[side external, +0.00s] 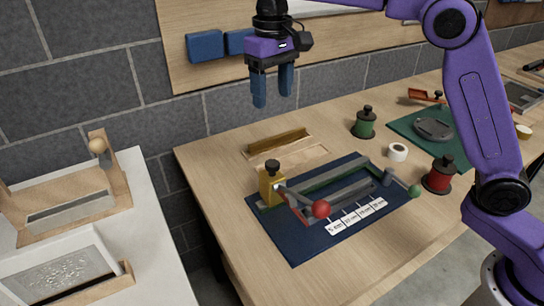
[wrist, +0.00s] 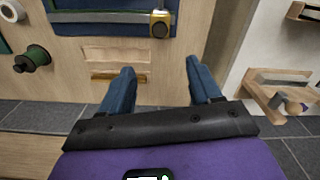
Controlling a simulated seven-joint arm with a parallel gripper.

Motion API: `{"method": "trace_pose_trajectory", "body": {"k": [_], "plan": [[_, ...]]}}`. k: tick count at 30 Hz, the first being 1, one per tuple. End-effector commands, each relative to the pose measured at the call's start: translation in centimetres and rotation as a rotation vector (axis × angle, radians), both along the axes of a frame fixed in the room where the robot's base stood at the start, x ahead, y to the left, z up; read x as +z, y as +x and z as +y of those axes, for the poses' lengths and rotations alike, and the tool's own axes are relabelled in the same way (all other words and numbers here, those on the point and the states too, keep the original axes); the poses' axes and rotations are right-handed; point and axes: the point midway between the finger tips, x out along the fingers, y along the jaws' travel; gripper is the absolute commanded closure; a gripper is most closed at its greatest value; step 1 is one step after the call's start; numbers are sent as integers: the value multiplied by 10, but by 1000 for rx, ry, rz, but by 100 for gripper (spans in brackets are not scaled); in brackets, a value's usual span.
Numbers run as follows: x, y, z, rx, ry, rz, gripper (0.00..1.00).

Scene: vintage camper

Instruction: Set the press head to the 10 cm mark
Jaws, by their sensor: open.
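A slide device with grey rails (side external: 340,190) lies on a dark blue mat (side external: 292,247). A yellow block with a black knob (side external: 270,184), which looks like the press head, sits at the rails' left end; the yellow block also shows in the wrist view (wrist: 159,24). A red ball handle (side external: 321,209) sticks out toward the front, and a green ball (side external: 414,191) is at the right end. A white scale strip (side external: 357,214) with small centimetre labels lies in front; the block is near its low end. My gripper (side external: 272,100) is open and empty, high above and behind the block.
A wooden recess with a brass-coloured bar (side external: 278,141) lies behind the mat. Green (side external: 364,122) and red (side external: 440,175) spools and a white tape roll (side external: 397,152) stand to the right. A separate white counter (side external: 130,230) with wooden fixtures is at left, across a gap.

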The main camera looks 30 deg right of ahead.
Motion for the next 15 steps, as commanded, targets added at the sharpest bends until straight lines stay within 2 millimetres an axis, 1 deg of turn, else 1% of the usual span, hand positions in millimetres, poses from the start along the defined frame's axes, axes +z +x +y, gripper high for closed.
{"method": "trace_pose_trajectory", "body": {"k": [4, 7, 11, 15], "plan": [[-7, 2, 0, -9, -2, 3, 37], [-19, 2, 0, -8, -3, 3, 37], [-41, 2, -1, -7, -3, 3, 37], [-68, 2, -1, -7, -3, 3, 37]]}}
